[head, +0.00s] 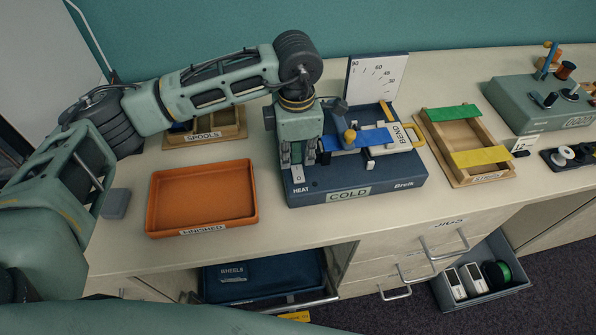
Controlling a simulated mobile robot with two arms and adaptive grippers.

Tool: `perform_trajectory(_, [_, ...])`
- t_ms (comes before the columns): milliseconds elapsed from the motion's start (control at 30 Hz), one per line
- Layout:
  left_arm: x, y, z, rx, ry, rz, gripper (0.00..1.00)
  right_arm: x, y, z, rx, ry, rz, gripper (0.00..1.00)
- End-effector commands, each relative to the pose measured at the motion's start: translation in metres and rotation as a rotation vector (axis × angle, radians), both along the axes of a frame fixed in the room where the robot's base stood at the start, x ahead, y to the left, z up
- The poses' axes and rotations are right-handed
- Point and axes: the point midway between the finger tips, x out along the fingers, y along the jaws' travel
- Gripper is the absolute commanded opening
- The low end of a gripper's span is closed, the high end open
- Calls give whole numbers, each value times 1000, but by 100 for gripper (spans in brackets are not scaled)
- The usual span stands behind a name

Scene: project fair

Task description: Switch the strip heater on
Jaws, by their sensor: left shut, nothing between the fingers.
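The strip heater (405,183) is a dark blue box on the bench, with a sign reading COLD (349,194) on its front. A small light switch plate (298,172) marked 0 sits at its front left, above the word HEAT. My left gripper (297,160) points down just above and behind the switch plate. Its fingers are shut and empty; whether they touch the switch, I cannot tell. The fingers and wrist hide part of the heater's left side. My right gripper is out of view.
An orange FINISHED tray (155,205) is left of the heater. An angle board (370,75) rises behind the heater. A wooden tray (430,130) with green and yellow strips stands right. Bare bench lies in front of the heater.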

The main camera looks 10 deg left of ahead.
Motion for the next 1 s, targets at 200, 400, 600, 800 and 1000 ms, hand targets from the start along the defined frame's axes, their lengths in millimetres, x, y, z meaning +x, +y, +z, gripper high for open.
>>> perform_trajectory(200, [0,0,-4,0,0,0,0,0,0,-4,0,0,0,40])
perform_trajectory(400, [0,0,-7,0,0,0,0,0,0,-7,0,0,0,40])
perform_trajectory(600, [0,0,-10,0,0,0,0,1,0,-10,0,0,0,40])
perform_trajectory(800, [0,0,-13,0,0,0,0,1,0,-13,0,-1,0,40])
perform_trajectory(1000, [0,0,-16,0,0,0,0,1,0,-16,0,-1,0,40])
